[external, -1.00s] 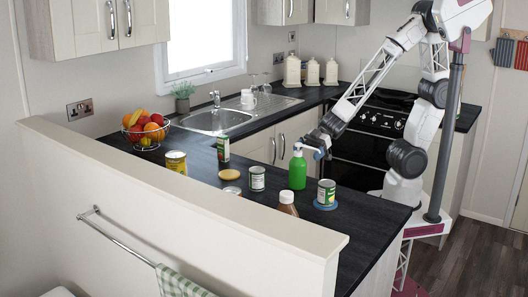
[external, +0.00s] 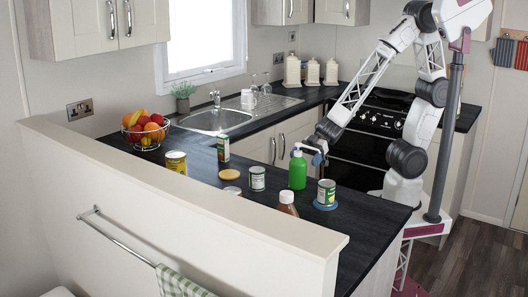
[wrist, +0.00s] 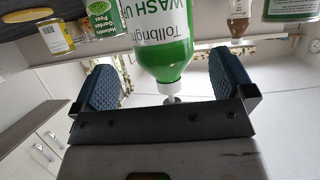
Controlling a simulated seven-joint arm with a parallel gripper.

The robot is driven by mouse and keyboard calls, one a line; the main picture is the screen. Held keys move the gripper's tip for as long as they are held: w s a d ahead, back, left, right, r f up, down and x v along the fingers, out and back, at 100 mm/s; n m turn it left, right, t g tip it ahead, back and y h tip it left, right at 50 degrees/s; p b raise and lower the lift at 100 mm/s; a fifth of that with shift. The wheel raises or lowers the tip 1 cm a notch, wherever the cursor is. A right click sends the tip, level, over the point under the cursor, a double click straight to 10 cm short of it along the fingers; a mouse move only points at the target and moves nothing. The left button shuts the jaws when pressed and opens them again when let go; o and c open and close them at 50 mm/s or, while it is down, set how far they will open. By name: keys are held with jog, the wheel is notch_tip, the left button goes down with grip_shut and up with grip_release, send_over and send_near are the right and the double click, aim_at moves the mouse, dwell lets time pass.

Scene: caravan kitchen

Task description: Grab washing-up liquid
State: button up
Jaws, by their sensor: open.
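The washing-up liquid is a green bottle (external: 297,174) with a white pump top, upright on the dark counter. In the wrist view the bottle (wrist: 172,50) appears upside down, its white neck and pump between my fingers. My gripper (wrist: 167,90) is open, with one blue pad on each side of the neck and visible gaps on both sides. In the external view my gripper (external: 313,151) is at the height of the pump, on the bottle's right side. The pump is partly hidden by my gripper's body in the wrist view.
A can on a blue coaster (external: 326,194) stands close to the bottle's right. A brown bottle (external: 288,202) with a white cap is in front, and another can (external: 257,178) is to its left. A yellow can (external: 176,162) and fruit basket (external: 146,129) stand farther left.

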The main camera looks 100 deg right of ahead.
aim_at(293, 172)
dwell(0.3)
jog(key=shift+x, duration=2.65)
jog(key=shift+s+a, duration=0.15)
jog(key=shift+c, duration=0.2)
jog(key=c, duration=1.2)
